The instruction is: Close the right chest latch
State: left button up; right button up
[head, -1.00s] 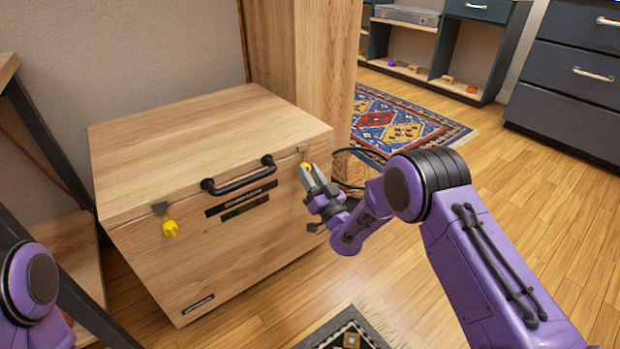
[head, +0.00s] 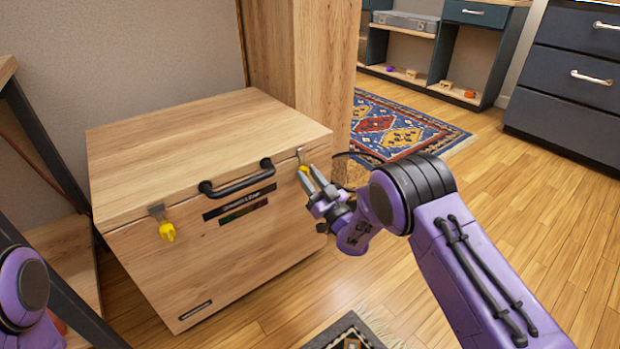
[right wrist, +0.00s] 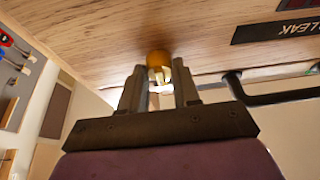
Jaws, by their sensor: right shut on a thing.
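The wooden chest (head: 215,130) stands with its lid down. A black handle (head: 238,181) is on its front. The left latch (head: 165,222) has a metal plate and a yellow tab. The right latch (head: 301,158) is at the lid seam near the front right corner, with its metal plate showing above my fingers. My right gripper (head: 311,182) is shut on the right latch's yellow tab, which is mostly hidden by the fingers. In the right wrist view the orange-yellow tab (right wrist: 159,60) shows at the fingertips. My left arm shows at the lower left, but its gripper is out of view.
A wooden post (head: 325,80) stands behind the chest's right side. A dark-framed shelf (head: 40,175) is close on the left. A patterned rug (head: 395,125), a small dark rug (head: 350,335) and dark drawers (head: 565,90) lie around. The wood floor at right is clear.

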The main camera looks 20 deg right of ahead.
jog(key=o, duration=1)
pick_arm(q)
jog(key=w+n+t+p, duration=0.1)
jog(key=w+r+n+t+p, duration=0.1)
jog(key=w, duration=0.1)
jog(key=shift+r+y, duration=0.15)
jog(key=shift+y, duration=0.25)
pick_arm(e)
jog(key=v, duration=1)
jog(key=shift+s+d+f, duration=0.1)
jog(key=shift+s, duration=0.15)
